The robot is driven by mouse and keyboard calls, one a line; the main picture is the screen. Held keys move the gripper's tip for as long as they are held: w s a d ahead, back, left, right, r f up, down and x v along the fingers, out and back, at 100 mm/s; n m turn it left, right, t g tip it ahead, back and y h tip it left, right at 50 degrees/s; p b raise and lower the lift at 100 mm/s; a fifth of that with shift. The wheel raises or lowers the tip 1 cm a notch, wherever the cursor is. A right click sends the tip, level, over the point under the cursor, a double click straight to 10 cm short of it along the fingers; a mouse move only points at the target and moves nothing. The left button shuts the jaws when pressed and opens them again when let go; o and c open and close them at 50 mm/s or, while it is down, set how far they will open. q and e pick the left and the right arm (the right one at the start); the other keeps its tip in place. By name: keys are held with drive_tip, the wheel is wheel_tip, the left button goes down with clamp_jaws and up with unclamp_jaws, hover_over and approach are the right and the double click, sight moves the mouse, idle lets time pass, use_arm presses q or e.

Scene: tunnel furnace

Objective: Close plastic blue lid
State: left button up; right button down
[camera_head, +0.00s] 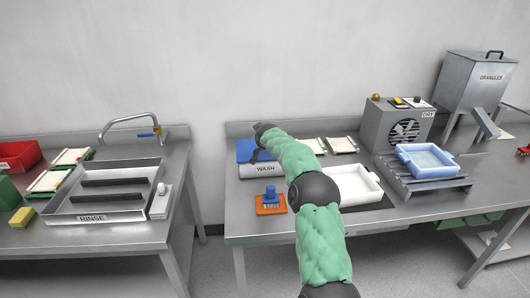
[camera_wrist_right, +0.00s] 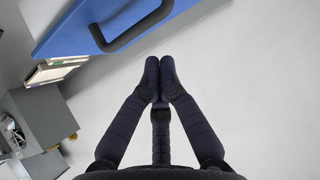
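The blue plastic lid (camera_head: 244,151) is at the back left of the right-hand table, behind the silver front of the box marked WASH (camera_head: 264,172). In the right wrist view the blue lid (camera_wrist_right: 75,28) fills the upper left as a flat panel with a dark bar handle (camera_wrist_right: 133,27). My right gripper (camera_wrist_right: 160,64) has its dark fingertips together and nothing between them. Its tips are just below the handle in that view; I cannot tell whether they touch the lid. My right arm hides part of the box in the head view. My left gripper is not in view.
A blue tray (camera_head: 428,171) stands on a rack before the DRY unit (camera_head: 388,128). A RINSE sink (camera_head: 106,205) stands on the separate left table. A gap separates the tables.

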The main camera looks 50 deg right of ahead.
drive_tip(key=s+a+f+b, duration=0.1)
drive_tip(key=s+a, duration=0.4)
drive_tip(key=s, duration=0.1)
drive_tip(key=shift+s+a+b, duration=0.35)
drive_tip(key=shift+s, duration=0.05)
